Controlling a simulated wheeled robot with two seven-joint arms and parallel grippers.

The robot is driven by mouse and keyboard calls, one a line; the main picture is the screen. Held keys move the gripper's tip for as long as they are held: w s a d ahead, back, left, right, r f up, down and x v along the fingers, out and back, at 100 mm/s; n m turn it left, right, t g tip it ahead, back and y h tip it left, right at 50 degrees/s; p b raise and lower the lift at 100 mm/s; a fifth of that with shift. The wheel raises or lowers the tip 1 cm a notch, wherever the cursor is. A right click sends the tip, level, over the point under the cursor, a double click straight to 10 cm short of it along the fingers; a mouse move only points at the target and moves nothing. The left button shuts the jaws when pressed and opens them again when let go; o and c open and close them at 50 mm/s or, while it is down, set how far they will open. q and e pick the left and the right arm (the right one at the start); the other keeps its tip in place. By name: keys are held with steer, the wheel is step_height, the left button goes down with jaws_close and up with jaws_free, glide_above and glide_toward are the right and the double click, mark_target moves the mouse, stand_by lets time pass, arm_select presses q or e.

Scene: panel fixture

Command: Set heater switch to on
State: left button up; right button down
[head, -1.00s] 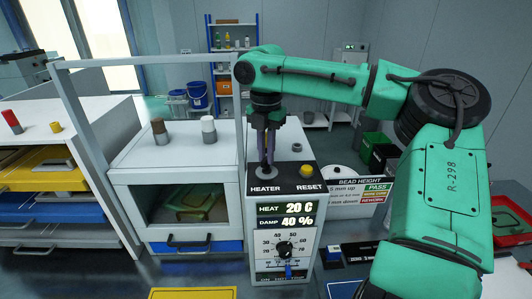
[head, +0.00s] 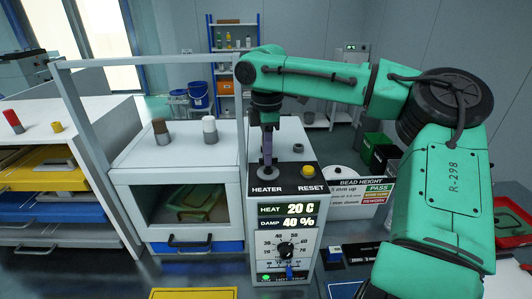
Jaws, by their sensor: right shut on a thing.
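The heater switch (head: 267,174) is on the sloped black top panel of a white control box (head: 287,190), above the label HEATER. My right gripper (head: 267,158) points down over the switch, with its fingers closed on it. The fingers hide most of the switch, so its exact setting cannot be seen. The display (head: 287,214) reads HEAT 20 C and DAMP 40 %. A small green light (head: 266,277) glows at the lower front of the box. My left gripper is not in view.
A yellow RESET button (head: 307,172) sits right of the switch. A black dial (head: 286,249) is on the box front. A white chamber with a window (head: 185,200) stands to the left. A BEAD HEIGHT sign (head: 360,193) is on the right.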

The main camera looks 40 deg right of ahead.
steer(key=shift+f+m, duration=0.15)
steer(key=shift+m, duration=0.45)
steer(key=shift+s, duration=0.1)
steer(key=c, duration=0.9)
jaws_free()
steer(key=shift+d, duration=0.25)
step_height(320, 180, up, 14)
steer(key=shift+r, duration=0.25)
